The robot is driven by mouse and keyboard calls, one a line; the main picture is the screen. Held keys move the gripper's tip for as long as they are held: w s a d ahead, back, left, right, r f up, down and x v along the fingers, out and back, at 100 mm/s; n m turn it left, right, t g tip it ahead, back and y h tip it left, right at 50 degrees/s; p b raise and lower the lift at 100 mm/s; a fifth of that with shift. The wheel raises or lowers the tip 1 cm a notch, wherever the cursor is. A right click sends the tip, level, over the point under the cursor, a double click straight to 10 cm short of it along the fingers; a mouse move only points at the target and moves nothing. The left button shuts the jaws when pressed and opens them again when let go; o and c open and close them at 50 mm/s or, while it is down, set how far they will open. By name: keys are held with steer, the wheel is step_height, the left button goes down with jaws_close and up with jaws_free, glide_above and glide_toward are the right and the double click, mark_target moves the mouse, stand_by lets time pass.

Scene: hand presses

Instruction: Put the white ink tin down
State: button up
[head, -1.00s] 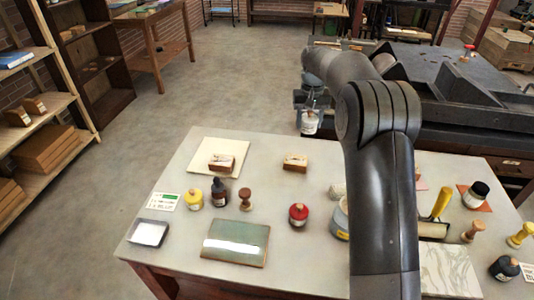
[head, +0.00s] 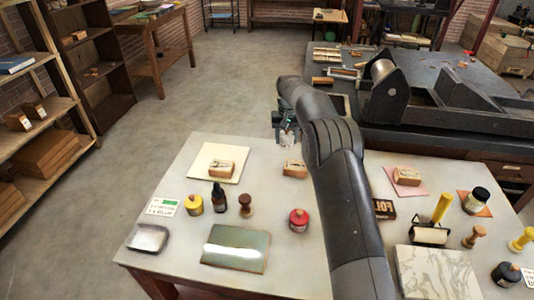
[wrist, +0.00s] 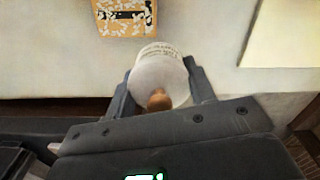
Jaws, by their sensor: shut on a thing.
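The white ink tin (head: 288,140) is in my gripper (head: 286,130), at the far edge of the pale table (head: 180,235). In the wrist view the tin (wrist: 158,68) sits between the two fingers of my gripper (wrist: 162,88), with small printed text on its side and a brown knob towards the camera. The fingers are closed on its sides. The tin's base is hidden in the wrist view, and I cannot tell whether it touches the tabletop.
A stamp block (head: 294,169) stands just in front of the tin; its orange patterned face (wrist: 125,18) shows in the wrist view. A cream sheet (head: 236,153) with another block (head: 221,170) lies to the left. A red-lidded jar (head: 298,219) stands nearer. Bare tabletop lies between them.

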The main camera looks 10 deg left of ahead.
glide_above(267, 158)
step_height(267, 158, down, 5)
steer(key=shift+r, duration=0.2)
steer(key=shift+f, duration=2.1)
steer(key=o, duration=1.1)
steer(key=shift+o, duration=0.2)
